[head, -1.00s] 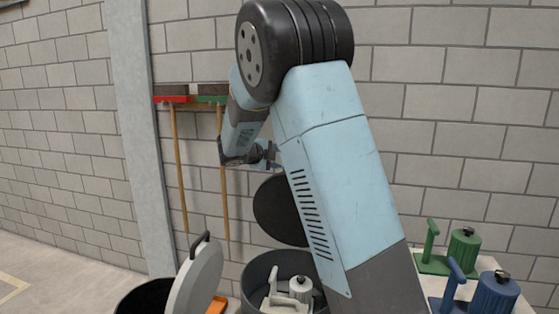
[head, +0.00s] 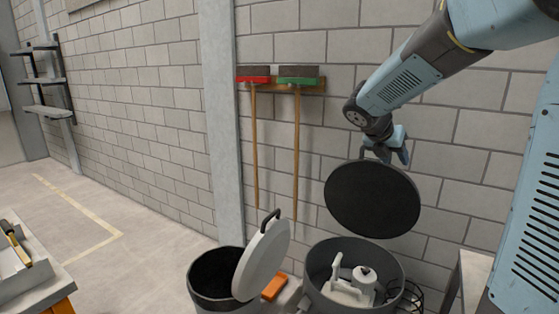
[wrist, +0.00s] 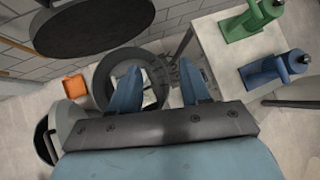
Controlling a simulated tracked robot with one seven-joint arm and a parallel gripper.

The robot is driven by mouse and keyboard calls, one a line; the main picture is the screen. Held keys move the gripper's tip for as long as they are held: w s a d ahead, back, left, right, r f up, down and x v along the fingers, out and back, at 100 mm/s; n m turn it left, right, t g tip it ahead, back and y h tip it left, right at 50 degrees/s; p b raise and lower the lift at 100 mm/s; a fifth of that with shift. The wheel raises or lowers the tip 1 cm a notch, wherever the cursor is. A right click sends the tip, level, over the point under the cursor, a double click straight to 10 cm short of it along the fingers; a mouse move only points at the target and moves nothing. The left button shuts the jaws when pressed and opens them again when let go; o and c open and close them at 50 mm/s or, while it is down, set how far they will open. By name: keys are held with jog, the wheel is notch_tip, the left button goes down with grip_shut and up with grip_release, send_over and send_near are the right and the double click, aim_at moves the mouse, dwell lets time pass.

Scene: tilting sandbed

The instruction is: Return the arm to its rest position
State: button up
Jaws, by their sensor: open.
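My gripper (head: 388,155) is at the end of my light blue arm, raised in front of the block wall in the head view. It is just above the black round lid of the dark bin. In the wrist view my gripper (wrist: 158,88) shows two blue fingers spread apart with nothing between them. Beyond the fingers lies the open dark bin (head: 312,262), with a white tool (head: 352,285) inside it. The black lid (head: 372,198) stands tilted up behind that bin.
A second bin (head: 205,268) with a grey lid (head: 262,258) leaning on it stands left. An orange block (head: 275,287) lies between the bins. Two brooms (head: 254,140) hang on the wall. A white table holds a green tool (wrist: 250,20) and a blue tool (wrist: 275,70).

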jog(key=s+a+m+y, duration=0.3)
jog(key=s+a+m, duration=0.1)
jog(key=s+m, duration=1)
jog(key=s+a+m+y, duration=0.3)
jog(key=s+m+y, duration=0.1)
jog(key=s+m, duration=0.9)
jog(key=shift+s+a+f+m+t, duration=0.3)
jog(key=shift+s+a+m+t, duration=0.1)
jog(key=shift+s, duration=0.05)
